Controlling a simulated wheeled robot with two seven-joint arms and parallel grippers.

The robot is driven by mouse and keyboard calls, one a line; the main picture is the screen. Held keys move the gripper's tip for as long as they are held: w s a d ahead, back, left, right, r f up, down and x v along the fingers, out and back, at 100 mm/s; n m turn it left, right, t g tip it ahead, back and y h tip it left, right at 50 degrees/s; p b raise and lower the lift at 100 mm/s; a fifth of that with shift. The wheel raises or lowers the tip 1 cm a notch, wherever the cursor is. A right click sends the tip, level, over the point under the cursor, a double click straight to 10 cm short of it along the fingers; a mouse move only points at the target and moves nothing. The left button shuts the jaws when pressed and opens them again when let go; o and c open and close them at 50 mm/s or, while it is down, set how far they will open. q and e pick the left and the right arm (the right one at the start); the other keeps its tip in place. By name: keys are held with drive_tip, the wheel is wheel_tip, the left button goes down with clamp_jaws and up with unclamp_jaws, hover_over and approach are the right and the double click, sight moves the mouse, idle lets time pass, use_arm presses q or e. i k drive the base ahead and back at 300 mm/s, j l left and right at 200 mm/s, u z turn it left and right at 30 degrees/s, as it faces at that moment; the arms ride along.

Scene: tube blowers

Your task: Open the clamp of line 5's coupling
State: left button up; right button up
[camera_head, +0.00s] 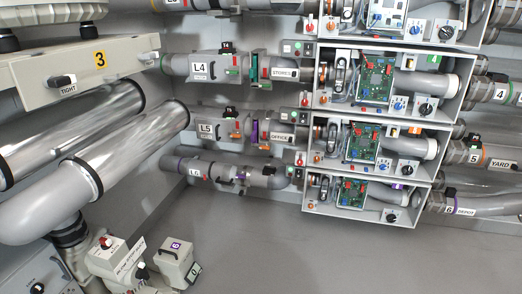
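A grey unit labelled L5 (206,131) sits on the middle pipe at the back wall, with a black block (219,113) on top and a small red and orange part (237,129) at its right end. A purple band (255,131) stands to its right. On the right of the same row, a grey pipe fitting (457,154) has an orange 5 tag, a YARD label and a black clamp-like block (473,138) on top. I cannot tell which part is the coupling, or whether a clamp is open or shut. Neither gripper is in view.
Open housings with circuit boards (361,142) fill the right centre. Row L4 (204,71) runs above and row L6 (197,171) below. Grey floor (270,250) is clear at bottom centre.

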sight(262, 146)
drive_tip(key=i+u, duration=0.2)
drive_tip(key=u, duration=0.2)
drive_tip(key=i+l+u, duration=0.1)
drive_tip(key=u, duration=0.3)
